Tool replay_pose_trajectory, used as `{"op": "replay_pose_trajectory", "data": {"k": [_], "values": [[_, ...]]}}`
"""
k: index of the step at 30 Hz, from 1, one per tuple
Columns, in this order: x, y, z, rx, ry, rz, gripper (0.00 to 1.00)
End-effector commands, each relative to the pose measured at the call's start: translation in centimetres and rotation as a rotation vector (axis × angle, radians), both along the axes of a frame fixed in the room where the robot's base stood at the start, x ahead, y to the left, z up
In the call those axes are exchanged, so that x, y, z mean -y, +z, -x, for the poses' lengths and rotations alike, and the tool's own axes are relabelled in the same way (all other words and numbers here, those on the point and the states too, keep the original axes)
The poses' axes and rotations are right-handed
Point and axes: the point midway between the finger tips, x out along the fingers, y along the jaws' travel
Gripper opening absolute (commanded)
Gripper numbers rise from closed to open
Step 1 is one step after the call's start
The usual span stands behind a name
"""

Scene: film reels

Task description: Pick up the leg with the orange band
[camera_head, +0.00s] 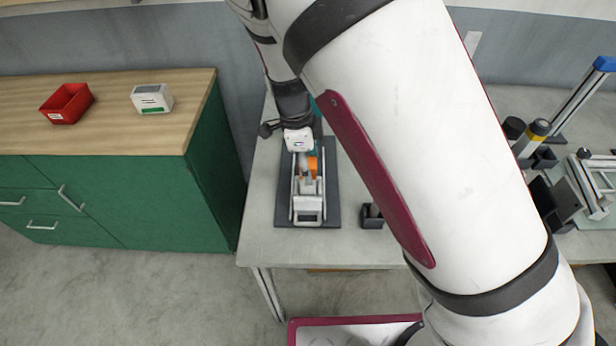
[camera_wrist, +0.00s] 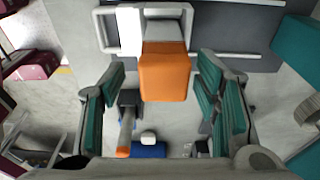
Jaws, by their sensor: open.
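My gripper (camera_wrist: 160,78) is open, its teal-padded fingers apart on either side of an orange block (camera_wrist: 165,72) in the wrist view. The orange part also shows in the head view (camera_head: 312,166), on a white-framed device (camera_head: 308,217) below my wrist. In the wrist view, a grey post with an orange end (camera_wrist: 124,150) shows lower, near the left finger. I cannot tell for certain which of these is the leg.
The device lies on a dark mat (camera_head: 328,212) on the grey table (camera_head: 262,215). A small black holder (camera_head: 371,216) stands right of the mat. A green cabinet (camera_head: 215,185) at left carries a red bin (camera_head: 67,103) and a white box (camera_head: 152,98). My arm hides the table's middle.

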Motion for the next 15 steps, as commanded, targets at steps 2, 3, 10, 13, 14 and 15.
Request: {"op": "replay_pose_trajectory", "data": {"k": [2,3,10,13,14,15], "values": [[0.3,-1.3,-0.2,-0.002,-0.002,0.002,0.57],[0.5,-1.9,-0.3,-0.003,-0.002,0.002,0.57],[0.6,-3.7,-0.3,0.000,-0.001,0.000,0.57],[0.6,-3.8,-0.4,0.000,-0.001,0.000,0.57],[0.6,-3.8,-0.4,0.000,0.000,0.000,0.57],[0.6,-3.8,-0.4,0.000,0.000,0.000,0.57]]}}
